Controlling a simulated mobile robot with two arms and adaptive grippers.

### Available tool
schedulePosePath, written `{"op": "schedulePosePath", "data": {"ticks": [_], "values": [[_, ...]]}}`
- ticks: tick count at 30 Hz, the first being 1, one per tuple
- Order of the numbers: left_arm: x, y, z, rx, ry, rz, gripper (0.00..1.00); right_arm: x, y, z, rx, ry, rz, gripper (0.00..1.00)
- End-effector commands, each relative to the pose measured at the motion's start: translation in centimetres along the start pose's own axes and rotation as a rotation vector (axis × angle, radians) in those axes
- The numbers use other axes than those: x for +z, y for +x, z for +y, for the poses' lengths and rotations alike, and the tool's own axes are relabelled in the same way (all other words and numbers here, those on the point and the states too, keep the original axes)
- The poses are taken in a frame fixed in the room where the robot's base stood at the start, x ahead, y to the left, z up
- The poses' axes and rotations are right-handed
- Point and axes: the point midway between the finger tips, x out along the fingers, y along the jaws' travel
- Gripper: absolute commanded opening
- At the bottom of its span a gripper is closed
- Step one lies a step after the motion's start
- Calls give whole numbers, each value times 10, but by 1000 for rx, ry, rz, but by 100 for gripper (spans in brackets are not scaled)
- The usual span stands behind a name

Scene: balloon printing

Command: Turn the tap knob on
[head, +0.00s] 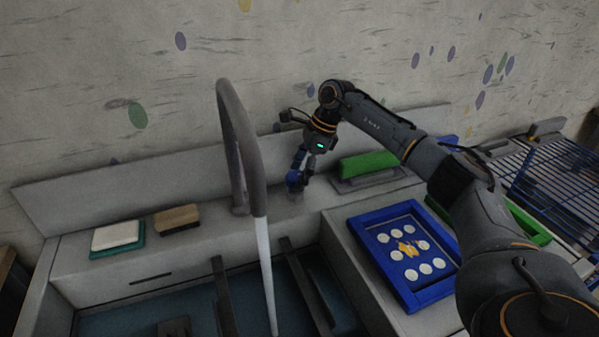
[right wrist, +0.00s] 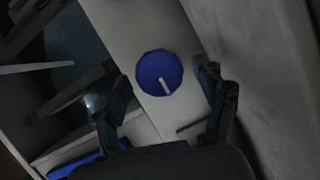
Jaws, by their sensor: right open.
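The tap knob is a round blue disc with a pale pointer mark (right wrist: 158,70) in the right wrist view, set on the grey counter behind the sink. In the head view the knob (head: 294,178) is small and partly covered by my gripper. My right gripper (head: 302,172) points down over it, open. In the right wrist view its fingers (right wrist: 152,86) stand on either side of the knob, with gaps visible. The grey curved tap (head: 233,130) rises left of the knob, and a pale stream (head: 265,270) runs from its spout into the sink. My left gripper is not in view.
A white sponge on a green base (head: 117,236) and a brown block (head: 177,219) lie on the left ledge. A green-topped block (head: 367,165) is right of my gripper. A blue tray (head: 376,253) with white discs and a blue rack (head: 560,175) are farther right.

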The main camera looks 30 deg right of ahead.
Motion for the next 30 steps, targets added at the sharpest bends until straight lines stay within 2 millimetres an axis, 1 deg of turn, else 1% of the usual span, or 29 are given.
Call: {"op": "schedulePosePath", "data": {"ticks": [5,8,11,18,21,25,30], "values": [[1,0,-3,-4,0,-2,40,0,-2,0,0,1,0,72],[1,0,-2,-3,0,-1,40,0,-12,0,-1,1,-1,72],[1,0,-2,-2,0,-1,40,0,-30,-1,-3,1,-1,72],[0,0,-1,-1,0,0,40,1,-82,-1,-4,0,-2,72],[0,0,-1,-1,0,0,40,1,-99,-1,-3,0,-2,72],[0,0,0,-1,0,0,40,0,-114,-1,-2,0,-2,72],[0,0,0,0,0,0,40,0,-120,0,1,0,0,72]]}}
